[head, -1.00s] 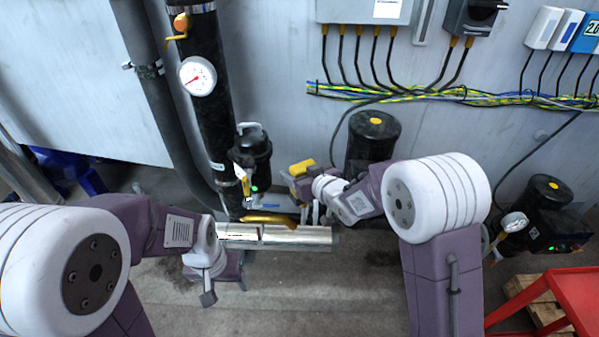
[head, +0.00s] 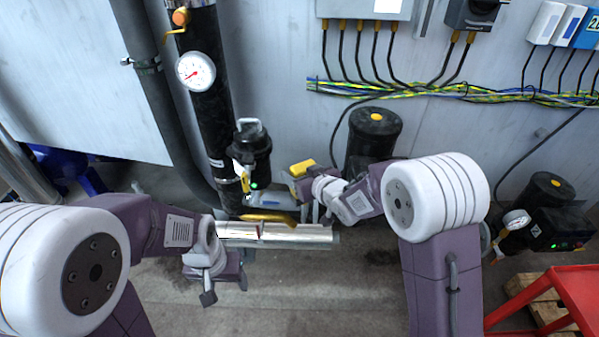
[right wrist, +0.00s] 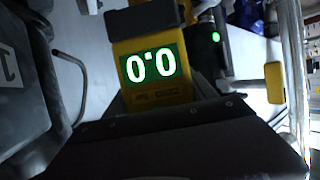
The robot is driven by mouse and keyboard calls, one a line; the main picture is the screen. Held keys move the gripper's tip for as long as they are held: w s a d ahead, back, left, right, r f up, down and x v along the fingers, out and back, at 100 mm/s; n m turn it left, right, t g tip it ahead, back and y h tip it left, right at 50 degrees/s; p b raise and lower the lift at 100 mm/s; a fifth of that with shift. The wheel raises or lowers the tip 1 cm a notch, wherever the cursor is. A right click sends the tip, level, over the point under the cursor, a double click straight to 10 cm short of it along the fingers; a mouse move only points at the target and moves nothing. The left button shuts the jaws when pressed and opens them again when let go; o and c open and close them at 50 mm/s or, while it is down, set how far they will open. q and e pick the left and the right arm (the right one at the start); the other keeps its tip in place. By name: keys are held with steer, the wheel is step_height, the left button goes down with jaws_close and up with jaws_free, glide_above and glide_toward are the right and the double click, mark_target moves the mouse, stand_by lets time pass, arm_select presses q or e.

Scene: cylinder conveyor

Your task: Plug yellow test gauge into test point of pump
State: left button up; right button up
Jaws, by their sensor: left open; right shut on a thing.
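The yellow test gauge (head: 302,168) is in my right gripper (head: 291,182), left of the black canister with a yellow cap. In the right wrist view the gauge (right wrist: 150,75) fills the upper middle and its green display reads 0.0. My right gripper is shut on it. A black pump-like unit (head: 250,155) with a grey top handle and a small green light stands just left of the gauge, apart from it in the head view. I cannot make out its test point. My left gripper (head: 226,286) is open and empty, low at the left.
A shiny horizontal pipe (head: 290,235) and a yellow lever (head: 268,218) lie just below the right gripper. A black pipe with a round dial (head: 195,71) rises behind. The capped canister (head: 374,140) stands behind the right arm. A red table (head: 560,300) is at the lower right.

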steer(key=shift+f+b, duration=0.8)
steer(key=shift+f, duration=0.2)
steer(key=o, duration=1.8)
steer(key=p+v, duration=0.1)
steer(key=v, duration=0.8)
